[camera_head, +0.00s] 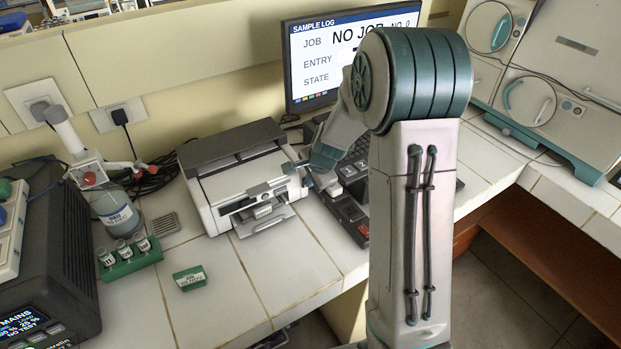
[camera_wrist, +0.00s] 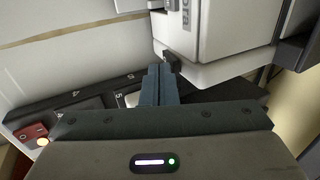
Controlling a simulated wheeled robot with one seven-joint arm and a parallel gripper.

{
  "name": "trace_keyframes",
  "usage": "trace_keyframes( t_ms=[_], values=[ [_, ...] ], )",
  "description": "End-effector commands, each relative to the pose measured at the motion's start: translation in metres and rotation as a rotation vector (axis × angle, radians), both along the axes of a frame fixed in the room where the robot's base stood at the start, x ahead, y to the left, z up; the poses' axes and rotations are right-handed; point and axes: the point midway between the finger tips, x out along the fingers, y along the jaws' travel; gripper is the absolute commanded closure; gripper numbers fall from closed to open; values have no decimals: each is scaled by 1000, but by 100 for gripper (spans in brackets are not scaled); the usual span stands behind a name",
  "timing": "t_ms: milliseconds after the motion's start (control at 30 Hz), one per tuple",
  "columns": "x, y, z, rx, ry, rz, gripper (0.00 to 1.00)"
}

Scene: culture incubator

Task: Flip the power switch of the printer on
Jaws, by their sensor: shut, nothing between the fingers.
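The printer (camera_head: 250,180) is a white and dark grey box on the tiled bench, left of the monitor. Its white side fills the upper part of the wrist view (camera_wrist: 230,40). A small dark part (camera_wrist: 171,60), possibly the power switch, sits at the printer's lower edge there; I cannot read its position. My gripper (camera_head: 291,167) reaches the printer's right side from the right. In the wrist view its blue-grey fingers (camera_wrist: 159,72) are shut together and empty. The tips are beside the dark part; I cannot tell whether they touch it.
A dark keypad unit (camera_head: 346,212) stands close right of the printer, under my arm. The monitor (camera_head: 320,85) is behind, reading "NO JOB". A green vial rack (camera_head: 130,262) stands left.

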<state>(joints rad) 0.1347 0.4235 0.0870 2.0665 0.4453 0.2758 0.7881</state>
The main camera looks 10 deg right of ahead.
Motion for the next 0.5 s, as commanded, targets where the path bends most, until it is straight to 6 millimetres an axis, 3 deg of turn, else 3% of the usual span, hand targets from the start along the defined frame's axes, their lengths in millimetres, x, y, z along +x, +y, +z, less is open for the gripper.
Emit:
trace_keyframes(
  t_ms=[500],
  values=[
    [7, 3, 2, 1, 0, 2, 100]
  ],
)
